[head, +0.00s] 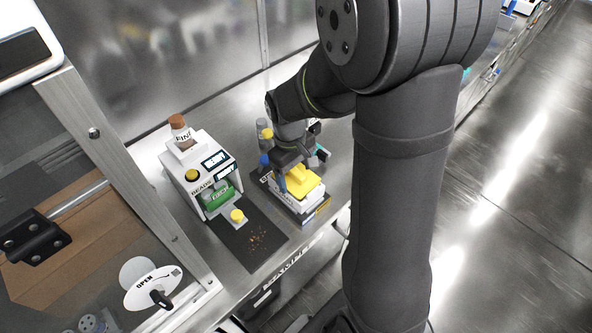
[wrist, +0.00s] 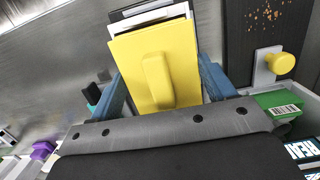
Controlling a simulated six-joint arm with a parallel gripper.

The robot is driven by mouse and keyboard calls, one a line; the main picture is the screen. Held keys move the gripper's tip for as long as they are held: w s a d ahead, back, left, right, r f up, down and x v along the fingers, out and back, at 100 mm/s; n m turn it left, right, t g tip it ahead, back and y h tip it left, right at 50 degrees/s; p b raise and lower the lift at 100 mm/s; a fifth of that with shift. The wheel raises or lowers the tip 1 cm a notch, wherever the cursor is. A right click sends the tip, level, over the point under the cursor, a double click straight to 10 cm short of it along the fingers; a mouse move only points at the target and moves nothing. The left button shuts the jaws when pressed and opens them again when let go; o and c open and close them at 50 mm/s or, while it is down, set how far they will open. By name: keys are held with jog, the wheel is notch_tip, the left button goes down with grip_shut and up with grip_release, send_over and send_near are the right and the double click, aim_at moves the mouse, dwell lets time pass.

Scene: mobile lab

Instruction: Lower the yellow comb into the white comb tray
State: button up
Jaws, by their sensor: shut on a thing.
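The yellow comb (head: 305,184) is a flat plate with a raised grip bar, and it also fills the middle of the wrist view (wrist: 185,50). My gripper (head: 290,180) is shut on it, with one blue finger at each side in the wrist view (wrist: 168,82). The white comb tray (head: 313,205) is directly under the comb in the head view. Its pale edge (wrist: 150,16) shows past the comb's far end in the wrist view. The comb hides most of the tray's inside. I cannot tell how deep the comb sits in it.
Left of the tray stands a white dispenser (head: 180,165) with a brown-capped bottle, a green box (head: 217,196) and a yellow knob (head: 237,215). A dark mat (head: 245,262) with brown crumbs lies in front.

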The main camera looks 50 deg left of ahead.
jog(key=o, duration=1)
jog(key=shift+o, duration=0.2)
notch_tip(320, 180, up, 17)
jog(key=a, duration=0.2)
jog(key=shift+a, duration=0.3)
jog(key=d+f, duration=0.1)
jog(key=f, duration=1)
jog(key=d+f, duration=0.1)
jog(key=f, duration=0.5)
jog(key=shift+d, duration=0.3)
jog(key=shift+r, duration=0.15)
